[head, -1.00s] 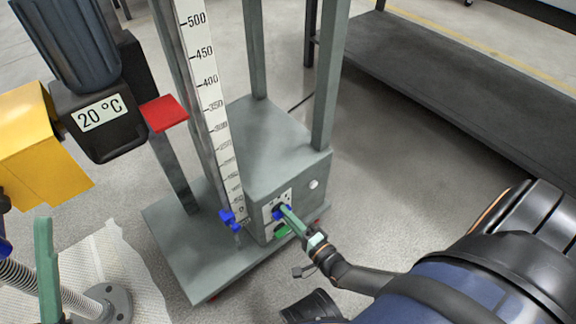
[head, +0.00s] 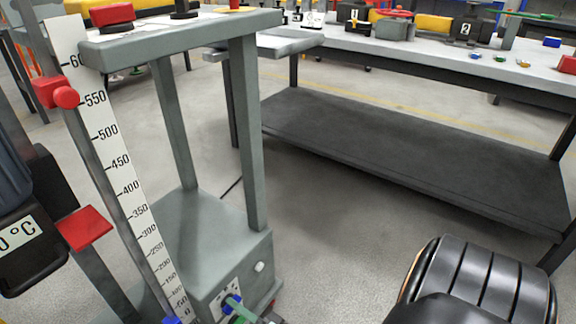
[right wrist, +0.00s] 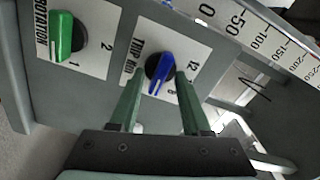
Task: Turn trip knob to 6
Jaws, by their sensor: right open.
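The trip knob (right wrist: 160,72) is blue on a dark round base, on a white plate marked "TRIP" in the right wrist view. Its white pointer mark faces the bottom of that picture, slightly left. A 12 and what looks like an 8 are printed to its right; I cannot read a 6. My right gripper (right wrist: 158,84) is open, its green fingers on either side of the knob; contact cannot be told. In the head view the knob (head: 232,303) is low on the jack's grey base box, with my right gripper (head: 240,310) at it, partly cut off. My left gripper is out of view.
A green rotation knob (right wrist: 65,36) sits on the neighbouring plate. A white height scale (head: 122,175) with a red clamp (head: 62,93) rises along the jack. A workbench with a dark lower shelf (head: 400,165) stands behind. Grey floor lies between.

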